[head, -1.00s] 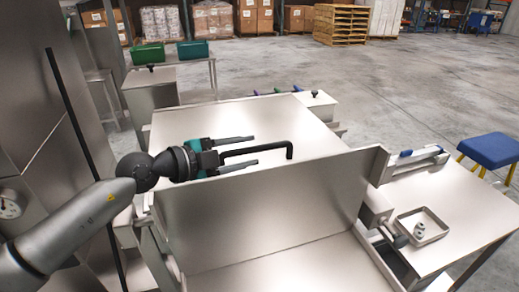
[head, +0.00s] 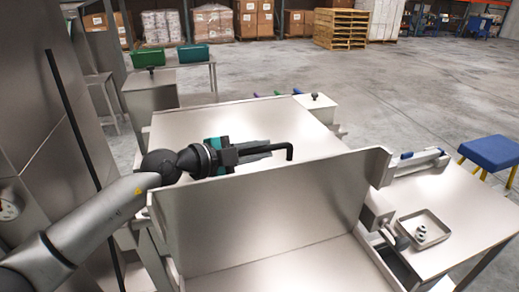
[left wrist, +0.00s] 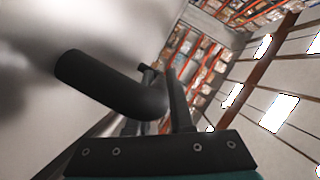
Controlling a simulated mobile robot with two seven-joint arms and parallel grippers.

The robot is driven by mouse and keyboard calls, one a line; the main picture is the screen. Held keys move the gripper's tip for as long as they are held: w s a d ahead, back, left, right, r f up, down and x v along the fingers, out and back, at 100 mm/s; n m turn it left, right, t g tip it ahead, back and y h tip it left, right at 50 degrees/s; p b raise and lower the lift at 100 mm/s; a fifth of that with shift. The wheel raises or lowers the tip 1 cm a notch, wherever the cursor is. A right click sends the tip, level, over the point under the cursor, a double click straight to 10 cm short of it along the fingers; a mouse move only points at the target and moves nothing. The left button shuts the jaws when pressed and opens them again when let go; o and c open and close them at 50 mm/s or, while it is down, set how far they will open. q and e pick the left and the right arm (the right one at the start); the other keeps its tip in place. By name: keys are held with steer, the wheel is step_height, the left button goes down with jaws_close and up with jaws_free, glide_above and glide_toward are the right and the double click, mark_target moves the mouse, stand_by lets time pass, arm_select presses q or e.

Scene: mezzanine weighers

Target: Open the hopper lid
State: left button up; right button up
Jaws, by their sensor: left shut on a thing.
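The hopper lid (head: 220,121) looks like the broad flat steel panel behind the upright steel plate in the head view. It appears to lie flat. A bent black bar handle (head: 289,152) stands at its near part. My left gripper (head: 266,149) reaches in from the left and is shut on this handle, whose bent end sticks out past the fingertips. In the left wrist view the handle (left wrist: 110,84) crosses in front of the fingers. The lid's near edge is hidden behind the upright plate. My right gripper does not show.
The upright steel plate (head: 265,205) stands close in front of my left gripper. A side table on the right holds a small tray (head: 438,236) with metal weights (head: 421,233). A blue stool (head: 490,151) stands at far right. Open floor lies behind.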

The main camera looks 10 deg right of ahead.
arm_select(q)
jaws_close()
stand_by(0.8)
steer(key=w+a+r+n+g+p, duration=0.1)
steer(key=w+r+p, duration=0.3)
steer(key=r+p, duration=0.5)
steer(key=w+a+r+n+p, duration=0.1)
steer(key=w+r+n+p, duration=0.1)
steer(key=w+r+p, duration=0.3)
steer(key=shift+r+g+y+p, duration=0.35)
steer(key=shift+r+p, duration=1.75)
steer(key=shift+r, duration=0.95)
